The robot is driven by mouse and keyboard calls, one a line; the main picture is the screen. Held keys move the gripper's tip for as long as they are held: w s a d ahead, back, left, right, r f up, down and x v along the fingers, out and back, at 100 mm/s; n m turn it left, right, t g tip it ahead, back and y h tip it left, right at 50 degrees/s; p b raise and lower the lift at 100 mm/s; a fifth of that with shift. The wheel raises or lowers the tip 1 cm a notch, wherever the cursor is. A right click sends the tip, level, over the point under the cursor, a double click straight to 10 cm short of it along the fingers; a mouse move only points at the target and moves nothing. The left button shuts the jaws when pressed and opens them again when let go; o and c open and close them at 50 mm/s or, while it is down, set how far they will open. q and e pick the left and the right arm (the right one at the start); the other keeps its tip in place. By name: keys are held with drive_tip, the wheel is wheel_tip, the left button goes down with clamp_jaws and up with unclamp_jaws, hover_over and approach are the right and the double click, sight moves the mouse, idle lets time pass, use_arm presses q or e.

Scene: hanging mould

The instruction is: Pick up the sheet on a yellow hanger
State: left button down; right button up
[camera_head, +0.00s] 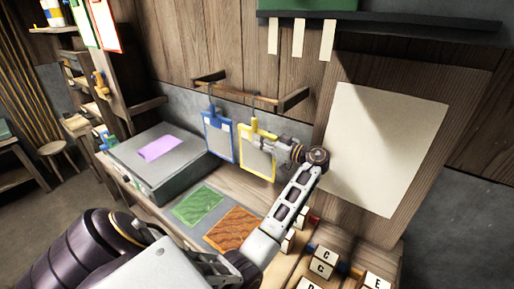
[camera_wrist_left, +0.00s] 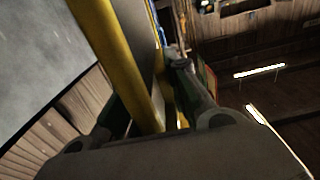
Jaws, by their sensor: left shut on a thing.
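The sheet on a yellow hanger (camera_head: 258,162) hangs from a wooden rack (camera_head: 262,103) on the back wall, to the right of a similar blue-framed sheet (camera_head: 218,137). My left gripper (camera_head: 272,143) reaches it from the right and is shut on its yellow frame near the upper right side. In the left wrist view the yellow frame (camera_wrist_left: 115,60) runs between the fingers (camera_wrist_left: 150,110). Part of the frame is hidden behind my gripper in the head view. My right gripper is not in view.
A grey box with a purple sheet (camera_head: 160,147) stands left on the bench. A green mat (camera_head: 198,205) and an orange mat (camera_head: 236,230) lie below the hanging sheets. A large blank sheet (camera_head: 385,148) is on the right board. Lettered blocks (camera_head: 322,262) sit at the front right.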

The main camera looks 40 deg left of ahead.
sight(261, 131)
use_arm(q)
drive_tip(key=shift+r, duration=0.1)
drive_tip(key=shift+r+b, duration=0.65)
drive_tip(key=shift+r, duration=1)
drive_tip(key=s+d+b, duration=0.2)
drive_tip(key=s+b, duration=0.1)
drive_tip(key=s, duration=1.5)
drive_tip(key=shift+b, duration=0.35)
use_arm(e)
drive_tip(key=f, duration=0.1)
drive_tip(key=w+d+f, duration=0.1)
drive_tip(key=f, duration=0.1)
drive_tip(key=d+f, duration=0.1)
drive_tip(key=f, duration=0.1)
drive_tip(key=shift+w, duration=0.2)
use_arm(q)
drive_tip(key=shift+w+r, duration=0.1)
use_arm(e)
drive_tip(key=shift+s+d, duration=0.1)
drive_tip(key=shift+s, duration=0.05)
